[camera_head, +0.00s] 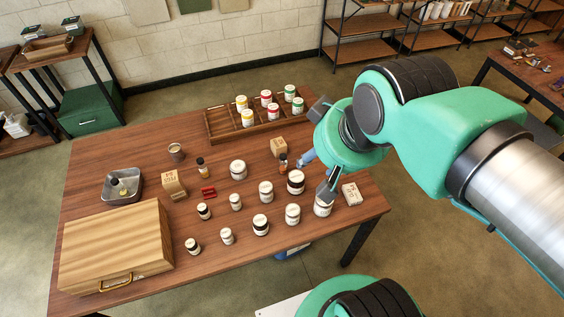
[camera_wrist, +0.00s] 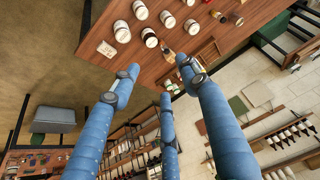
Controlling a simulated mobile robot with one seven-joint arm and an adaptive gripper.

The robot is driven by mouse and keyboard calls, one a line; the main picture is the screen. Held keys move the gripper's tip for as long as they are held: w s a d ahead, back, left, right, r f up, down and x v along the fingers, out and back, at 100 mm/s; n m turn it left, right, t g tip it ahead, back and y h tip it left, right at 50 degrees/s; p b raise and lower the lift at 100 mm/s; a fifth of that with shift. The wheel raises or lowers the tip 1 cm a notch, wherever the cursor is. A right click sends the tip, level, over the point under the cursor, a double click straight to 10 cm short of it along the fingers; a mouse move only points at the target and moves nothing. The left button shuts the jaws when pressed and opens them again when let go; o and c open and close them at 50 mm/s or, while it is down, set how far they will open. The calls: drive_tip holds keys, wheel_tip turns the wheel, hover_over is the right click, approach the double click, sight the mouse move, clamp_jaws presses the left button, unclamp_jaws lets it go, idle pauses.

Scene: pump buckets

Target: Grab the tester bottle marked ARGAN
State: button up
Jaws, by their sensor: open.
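Two small slim bottles with dark caps and orange-brown lower parts stand on the table: one slim bottle (camera_head: 201,168) left of centre, the other slim bottle (camera_head: 283,163) beside my gripper. In the wrist view, one slim bottle (camera_wrist: 168,54) shows just beyond my fingertips and another (camera_wrist: 217,14) farther up. No label is readable, so I cannot tell which is marked ARGAN. My gripper (camera_head: 314,157) is open and empty above the table's right part; its blue fingers (camera_wrist: 161,78) are spread with nothing between them.
Several white-labelled jars, such as one jar (camera_head: 296,182), stand close around. A wooden rack (camera_head: 222,131) with yellow, red and green tubs is behind. A small box (camera_head: 278,146), a white box (camera_head: 352,194), a metal tray (camera_head: 123,187) and a wooden case (camera_head: 115,247) also occupy the table (camera_head: 340,230).

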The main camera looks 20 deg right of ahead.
drive_tip(key=shift+o, duration=0.5)
drive_tip(key=m+g+b, duration=0.4)
drive_tip(key=m+g, duration=0.2)
drive_tip(key=m, duration=0.1)
hover_over(283, 155)
wheel_tip(283, 155, down, 33)
drive_tip(key=shift+s+f, duration=0.1)
drive_tip(key=shift+s, duration=0.05)
drive_tip(key=shift+f, duration=0.2)
drive_tip(key=shift+f, duration=0.1)
